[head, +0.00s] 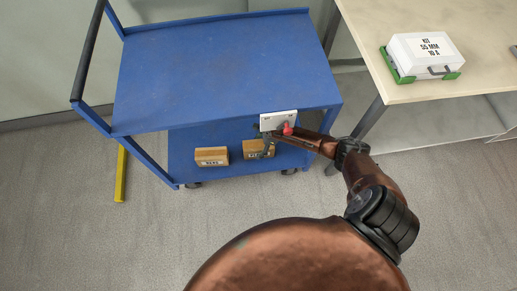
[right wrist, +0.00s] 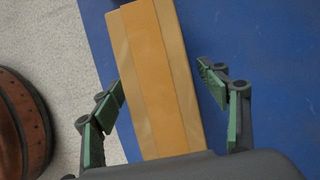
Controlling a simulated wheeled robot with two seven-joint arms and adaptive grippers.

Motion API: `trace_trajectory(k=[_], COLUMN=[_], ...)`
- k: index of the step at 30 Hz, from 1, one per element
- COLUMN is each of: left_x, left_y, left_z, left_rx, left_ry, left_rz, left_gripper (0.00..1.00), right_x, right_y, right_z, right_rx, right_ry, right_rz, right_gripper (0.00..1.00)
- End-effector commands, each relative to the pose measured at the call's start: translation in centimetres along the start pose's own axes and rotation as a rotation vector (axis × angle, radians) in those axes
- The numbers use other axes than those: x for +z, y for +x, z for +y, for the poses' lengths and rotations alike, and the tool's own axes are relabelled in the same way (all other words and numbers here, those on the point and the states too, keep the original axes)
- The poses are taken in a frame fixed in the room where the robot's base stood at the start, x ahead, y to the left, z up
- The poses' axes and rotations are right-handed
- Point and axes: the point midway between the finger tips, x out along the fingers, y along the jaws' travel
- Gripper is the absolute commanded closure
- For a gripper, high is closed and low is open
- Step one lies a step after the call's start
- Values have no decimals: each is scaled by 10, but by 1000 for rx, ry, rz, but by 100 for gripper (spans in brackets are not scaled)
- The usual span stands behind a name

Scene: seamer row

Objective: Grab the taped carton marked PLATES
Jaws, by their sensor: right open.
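Two brown cartons sit side by side on the lower shelf of a blue cart (head: 225,75). The left carton (head: 212,156) has a dark label too small to read for certain. The right carton (head: 251,147) is partly covered by my right gripper (head: 267,146), and its marking cannot be read. In the right wrist view a tan carton (right wrist: 158,75) with a lengthwise tape strip lies between the fingers of my right gripper (right wrist: 168,97). The jaws are open, one finger on each side, with a gap visible on the right. My left gripper is not in view.
A table (head: 400,20) at right holds a white case (head: 425,50) on a green base. A yellow strip (head: 121,173) is left.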

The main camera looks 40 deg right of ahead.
Motion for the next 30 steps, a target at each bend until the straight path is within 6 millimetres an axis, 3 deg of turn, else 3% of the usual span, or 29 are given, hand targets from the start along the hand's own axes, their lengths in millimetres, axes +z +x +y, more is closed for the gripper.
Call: trace_trajectory(k=[3, 30], left_x=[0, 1], left_y=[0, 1], left_z=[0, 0], left_rx=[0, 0], left_ry=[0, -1], left_rz=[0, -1], left_gripper=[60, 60], right_x=[0, 1], right_y=[0, 0], right_z=[0, 0], right_rx=[0, 0], right_ry=[0, 0], right_rz=[0, -1], right_gripper=[33, 93])
